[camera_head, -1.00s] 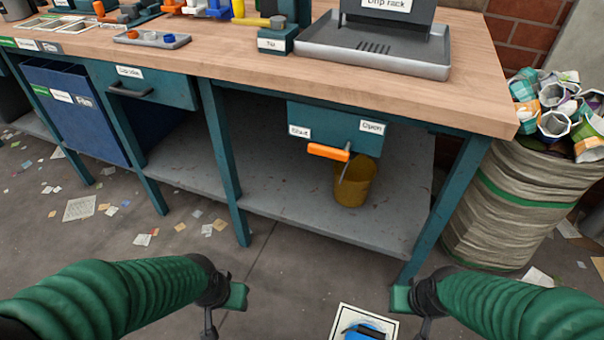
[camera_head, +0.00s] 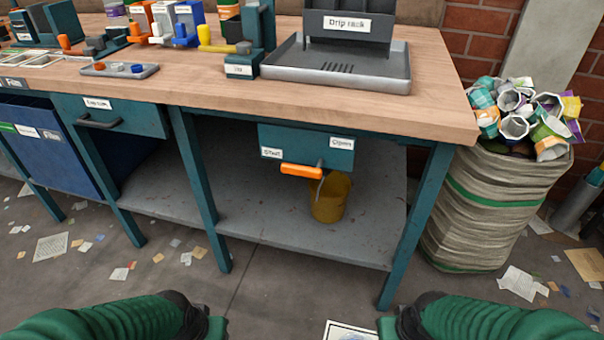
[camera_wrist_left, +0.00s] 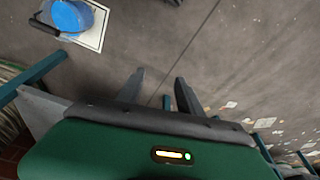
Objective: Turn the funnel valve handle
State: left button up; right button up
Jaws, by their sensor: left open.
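The orange valve handle (camera_head: 301,171) sticks out below a teal box (camera_head: 290,146) under the bench top. It lies roughly level, its free end pointing left beneath the "Shut" label (camera_head: 271,153). The "Open" label (camera_head: 341,143) is at the box's right. A yellow bucket (camera_head: 330,200) stands on the lower shelf, just right of the handle. My left gripper (camera_head: 217,326) is low in the head view, well short of the handle. In the left wrist view its fingers (camera_wrist_left: 158,90) are apart and empty over the floor. My right gripper (camera_head: 388,326) is also low and away from the handle; its fingers are unclear.
The wooden bench top (camera_head: 230,95) overhangs the handle, and teal legs (camera_head: 200,190) stand on both sides. A full waste bin (camera_head: 490,210) is at the right. A blue object (camera_wrist_left: 68,16) on a white mat lies on the floor. Floor before the bench has scattered paper.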

aim_at(300, 174)
pick_arm(q)
jog(key=shift+o, duration=0.5)
